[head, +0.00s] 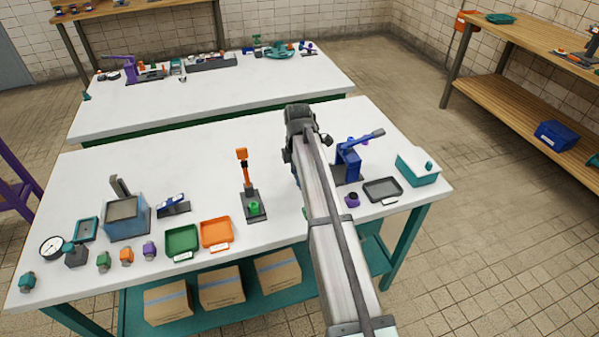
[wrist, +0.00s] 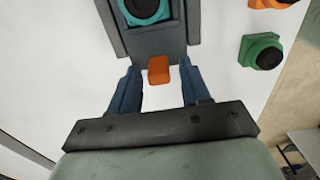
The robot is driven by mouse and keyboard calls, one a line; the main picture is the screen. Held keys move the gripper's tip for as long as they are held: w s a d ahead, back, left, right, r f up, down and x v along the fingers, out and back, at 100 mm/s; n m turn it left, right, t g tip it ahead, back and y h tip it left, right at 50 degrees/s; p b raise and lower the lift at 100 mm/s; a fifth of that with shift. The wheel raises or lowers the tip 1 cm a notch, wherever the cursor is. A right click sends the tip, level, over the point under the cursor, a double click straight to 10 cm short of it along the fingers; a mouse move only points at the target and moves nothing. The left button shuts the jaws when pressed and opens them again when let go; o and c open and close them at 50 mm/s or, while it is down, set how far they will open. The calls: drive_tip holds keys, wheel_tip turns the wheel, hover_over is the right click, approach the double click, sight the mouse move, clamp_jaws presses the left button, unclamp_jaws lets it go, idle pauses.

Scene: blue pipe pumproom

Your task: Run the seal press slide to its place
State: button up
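In the wrist view a grey slide base (wrist: 160,47) lies at the top middle with raised sides. A teal ring with a dark centre (wrist: 145,8) sits on it, cut off by the top edge. An orange tab (wrist: 159,70) sticks out from the base's near end. My gripper (wrist: 158,85) is open. Its two blue fingers stand on either side of the tab, with a visible gap on each side. In the head view my arm hides the gripper and this slide. A blue lever press (head: 348,162) stands just right of my arm.
An orange-handled press on a grey base (head: 250,200) stands left of my arm. Green (head: 182,240) and orange (head: 216,233) trays lie at the front. A dark tray (head: 383,190) and teal box (head: 418,168) are at right. A green part (wrist: 260,51) lies beside the slide.

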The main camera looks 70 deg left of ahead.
wheel_tip(320, 180, up, 14)
idle(0.8)
drive_tip(key=shift+w+f, duration=0.1)
idle(0.4)
